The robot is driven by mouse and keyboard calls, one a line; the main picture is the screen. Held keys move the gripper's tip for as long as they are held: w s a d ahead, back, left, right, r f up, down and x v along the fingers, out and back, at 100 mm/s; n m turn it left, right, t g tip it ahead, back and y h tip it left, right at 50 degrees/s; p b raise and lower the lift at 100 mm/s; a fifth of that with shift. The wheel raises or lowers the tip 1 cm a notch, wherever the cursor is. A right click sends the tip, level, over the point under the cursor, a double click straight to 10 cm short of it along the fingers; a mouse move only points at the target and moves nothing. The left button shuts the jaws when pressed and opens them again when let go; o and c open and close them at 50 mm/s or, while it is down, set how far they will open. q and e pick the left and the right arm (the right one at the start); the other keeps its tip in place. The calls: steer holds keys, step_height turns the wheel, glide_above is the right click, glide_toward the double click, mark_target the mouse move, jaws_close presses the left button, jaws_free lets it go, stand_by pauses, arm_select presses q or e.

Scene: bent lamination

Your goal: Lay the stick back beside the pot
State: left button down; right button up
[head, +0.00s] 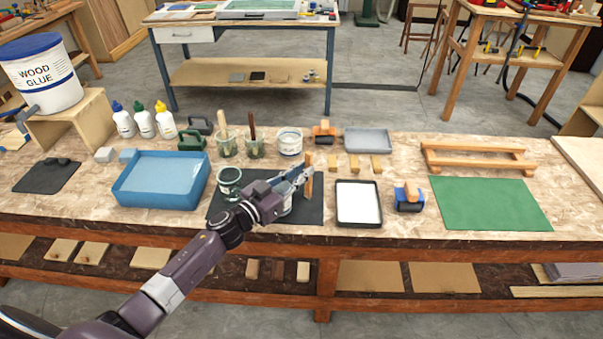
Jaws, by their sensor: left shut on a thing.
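My left gripper (299,178) reaches in over the black mat (313,214) and is shut on a small brown wooden stick (309,187). The stick is held roughly upright; its lower end is near the mat, and I cannot tell whether it touches. A pale pot (285,208) on the mat is mostly hidden behind my gripper. My right gripper is not in view.
A blue water tray (150,198) is at left. A black-rimmed white tray (359,224) and a blue-and-orange tool (408,204) are at right. Small wood blocks (354,164) lie behind.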

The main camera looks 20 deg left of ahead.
arm_select(q)
steer(key=shift+f, duration=0.2)
steer(key=shift+f, duration=0.1)
steer(key=c, duration=1.9)
jaws_free()
steer(key=b+v, duration=0.2)
steer(key=v, duration=1)
steer(key=shift+r, duration=0.25)
